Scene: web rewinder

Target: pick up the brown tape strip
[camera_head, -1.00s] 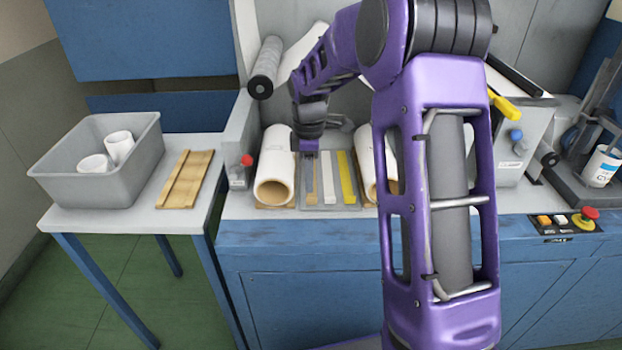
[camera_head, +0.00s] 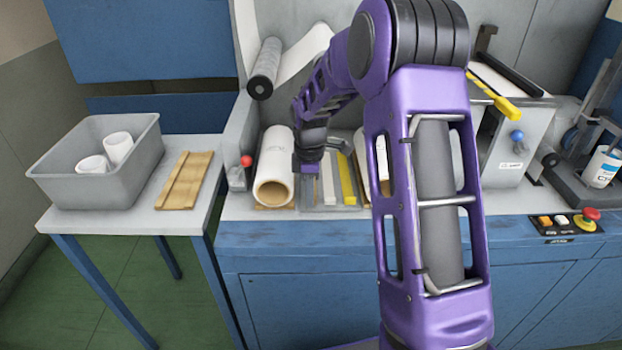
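A shallow grey tray (camera_head: 335,208) on the blue machine's bench holds a white strip (camera_head: 328,186) and a yellow strip (camera_head: 347,182) side by side. The brown tape strip's place, at the tray's left, is now covered by my gripper, and I cannot make the strip out clearly. My gripper (camera_head: 307,174) points down over that left part of the tray, very low. Its fingertips are too small and hidden to tell whether they are open, shut or touching the strip.
Another white roll (camera_head: 361,152) is right of the tray, partly behind my arm. A side table holds a grey bin (camera_head: 90,185) with white rolls and a wooden board (camera_head: 184,181).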

